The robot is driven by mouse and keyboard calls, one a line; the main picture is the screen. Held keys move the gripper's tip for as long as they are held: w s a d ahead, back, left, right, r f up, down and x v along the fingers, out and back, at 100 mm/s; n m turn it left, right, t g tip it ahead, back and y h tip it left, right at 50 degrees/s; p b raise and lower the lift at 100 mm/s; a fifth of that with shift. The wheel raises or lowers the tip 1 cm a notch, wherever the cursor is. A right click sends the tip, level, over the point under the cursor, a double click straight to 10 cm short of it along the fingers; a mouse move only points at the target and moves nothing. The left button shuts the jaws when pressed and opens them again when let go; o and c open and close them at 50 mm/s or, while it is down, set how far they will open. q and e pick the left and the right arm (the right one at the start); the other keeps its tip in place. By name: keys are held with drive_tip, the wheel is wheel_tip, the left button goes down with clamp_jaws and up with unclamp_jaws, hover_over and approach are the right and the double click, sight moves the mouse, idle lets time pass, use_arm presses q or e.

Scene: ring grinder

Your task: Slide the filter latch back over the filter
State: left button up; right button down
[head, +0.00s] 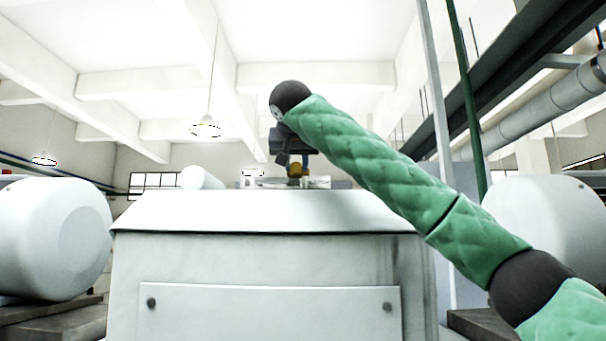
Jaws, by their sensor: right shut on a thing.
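My right arm comes in from the right and reaches over the top of a white machine housing (260,210). My right gripper (294,162) points down at the far part of the top and is shut on a small yellow piece (297,171), which looks like part of the filter latch. The piece is small and partly hidden by the gripper. A low, flat metallic part (318,182) lies around and below it. The filter cannot be made out clearly from this low angle. My left gripper is not in view.
A white cylinder (200,178) lies at the back left of the top. Large white rounded drums stand at the left (50,238) and right (540,235) of the housing. A green pole (466,100) rises behind my arm. The space above the left of the housing is clear.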

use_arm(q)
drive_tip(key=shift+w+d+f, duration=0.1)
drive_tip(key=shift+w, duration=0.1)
use_arm(e)
drive_tip(key=shift+a, duration=0.1)
drive_tip(key=c, duration=1.3)
unclamp_jaws()
drive_tip(key=shift+f, duration=0.1)
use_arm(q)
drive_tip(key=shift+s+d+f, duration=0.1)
use_arm(e)
drive_tip(key=shift+o, duration=0.9)
drive_tip(key=shift+a, duration=0.2)
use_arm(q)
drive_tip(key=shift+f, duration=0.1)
use_arm(e)
drive_tip(key=shift+s+d, duration=0.1)
drive_tip(key=shift+s, duration=0.05)
drive_tip(key=shift+s+b, duration=0.3)
drive_tip(key=shift+b, duration=0.2)
use_arm(q)
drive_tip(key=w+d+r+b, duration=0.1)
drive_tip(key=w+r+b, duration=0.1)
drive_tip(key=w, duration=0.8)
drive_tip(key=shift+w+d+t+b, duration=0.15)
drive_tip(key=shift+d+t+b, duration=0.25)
drive_tip(key=shift+b, duration=0.35)
use_arm(e)
drive_tip(key=v, duration=0.7)
